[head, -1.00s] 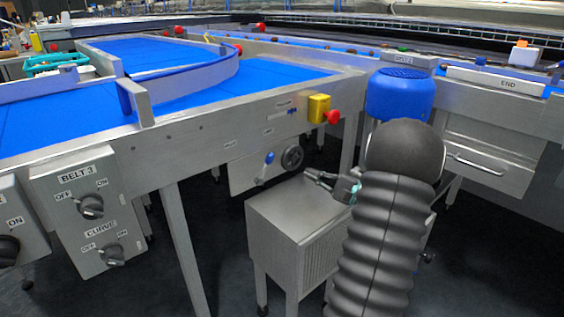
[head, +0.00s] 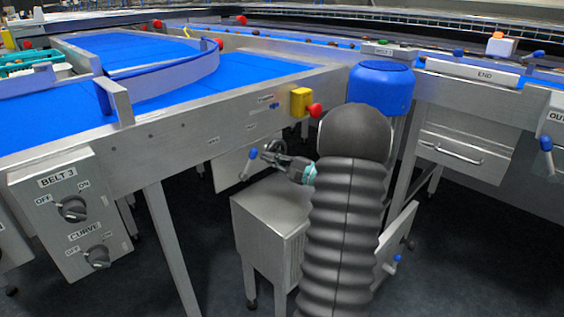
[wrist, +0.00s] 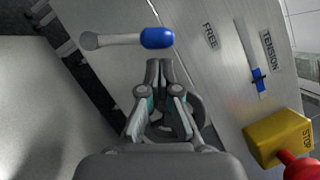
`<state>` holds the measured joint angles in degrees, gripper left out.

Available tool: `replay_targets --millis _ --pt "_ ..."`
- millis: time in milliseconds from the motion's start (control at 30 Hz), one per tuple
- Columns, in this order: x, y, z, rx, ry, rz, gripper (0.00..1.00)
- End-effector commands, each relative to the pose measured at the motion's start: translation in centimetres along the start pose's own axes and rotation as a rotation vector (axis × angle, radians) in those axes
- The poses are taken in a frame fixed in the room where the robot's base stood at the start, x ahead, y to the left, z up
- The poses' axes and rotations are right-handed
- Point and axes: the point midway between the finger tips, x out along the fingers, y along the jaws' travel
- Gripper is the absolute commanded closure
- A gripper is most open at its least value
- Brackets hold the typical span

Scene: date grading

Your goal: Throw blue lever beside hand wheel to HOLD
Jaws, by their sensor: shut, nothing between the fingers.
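The lever has a blue knob (head: 253,153) on a grey arm and stands beside the hand wheel (head: 269,147) on the panel below the conveyor. In the head view it leans slightly right of upright. The wrist view shows the blue knob (wrist: 157,38) just beyond my fingertips, with the arm running left to its pivot. My gripper (head: 265,156) is shut and empty, in front of the hand wheel and partly hiding it. In the wrist view my gripper (wrist: 158,64) appears close to the knob, with a small gap.
A yellow stop box (head: 300,102) with a red button is above right of the wheel. A TENSION slider (wrist: 258,79) with a blue pointer is on the same panel. A steel cabinet (head: 262,215) stands below my gripper. Another blue-knobbed lever (head: 546,143) is far right.

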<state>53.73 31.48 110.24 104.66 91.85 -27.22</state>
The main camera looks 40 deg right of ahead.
Motion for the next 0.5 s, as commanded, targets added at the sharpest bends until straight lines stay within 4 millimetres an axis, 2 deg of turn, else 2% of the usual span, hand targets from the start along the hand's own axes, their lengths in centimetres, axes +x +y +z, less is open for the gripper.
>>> replay_targets --millis 167,500 --pt "1.21 0.00 0.01 0.001 0.000 0.000 1.00" --pt "1.37 0.02 -0.01 0.000 0.000 0.000 1.00"
